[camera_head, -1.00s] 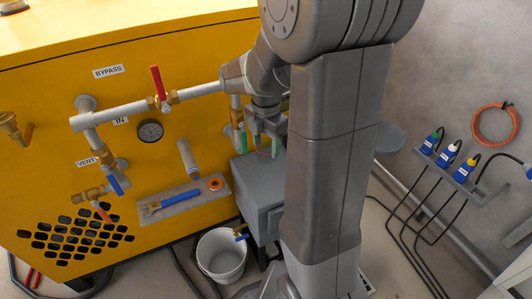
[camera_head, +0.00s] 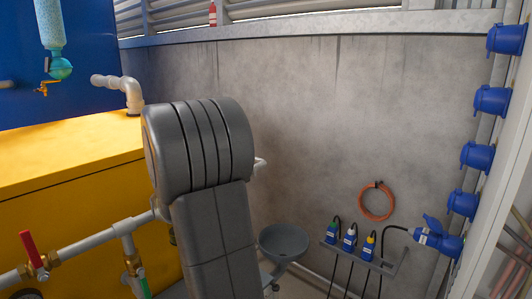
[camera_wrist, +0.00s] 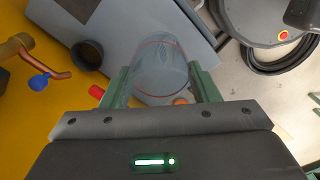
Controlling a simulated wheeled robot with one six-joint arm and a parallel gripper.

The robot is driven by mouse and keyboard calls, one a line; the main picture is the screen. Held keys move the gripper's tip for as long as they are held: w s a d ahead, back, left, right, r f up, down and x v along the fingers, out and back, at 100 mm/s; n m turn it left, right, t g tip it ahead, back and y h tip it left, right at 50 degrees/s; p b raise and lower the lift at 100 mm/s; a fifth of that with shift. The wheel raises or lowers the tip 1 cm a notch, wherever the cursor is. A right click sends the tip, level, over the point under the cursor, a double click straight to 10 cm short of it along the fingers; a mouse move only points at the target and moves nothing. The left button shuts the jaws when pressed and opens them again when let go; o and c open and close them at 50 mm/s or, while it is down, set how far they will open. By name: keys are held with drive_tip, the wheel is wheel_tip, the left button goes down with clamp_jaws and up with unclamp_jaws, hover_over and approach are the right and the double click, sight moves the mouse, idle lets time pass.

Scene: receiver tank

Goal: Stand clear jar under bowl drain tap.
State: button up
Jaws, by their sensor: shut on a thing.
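My gripper (camera_wrist: 160,82) is shut on a clear jar (camera_wrist: 160,62) in the wrist view, with one green finger on each side of it. The jar has a thin red line around it. My arm hides gripper and jar in the head view. A bowl (camera_head: 50,32) with pale blue filling and a teal base hangs at the upper left of the head view. A small brass-coloured drain tap (camera_head: 45,89) shows under it, against the blue panel. The jar is not seen under the tap.
A yellow cabinet (camera_head: 70,165) stands below the tap, with a pale pipe elbow (camera_head: 130,92) on its top. A red-levered valve (camera_head: 33,255) is at lower left. The wrist view shows a grey box (camera_wrist: 135,25) and a blue-handled tap (camera_wrist: 40,80). A round grey dish (camera_head: 284,241) stands by the wall.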

drive_tip(key=w+d+f+m, duration=0.4)
drive_tip(key=w+d+m, duration=0.1)
drive_tip(key=d+m, duration=0.45)
drive_tip(key=w+d+f+m, duration=0.45)
drive_tip(key=d+m, duration=0.35)
drive_tip(key=m, duration=0.3)
wheel_tip(320, 180, up, 12)
drive_tip(key=s+p, duration=0.2)
drive_tip(key=p, duration=2)
drive_tip(key=shift+s+a+f, duration=0.15)
drive_tip(key=shift+s+f, duration=0.1)
drive_tip(key=shift+n, duration=0.25)
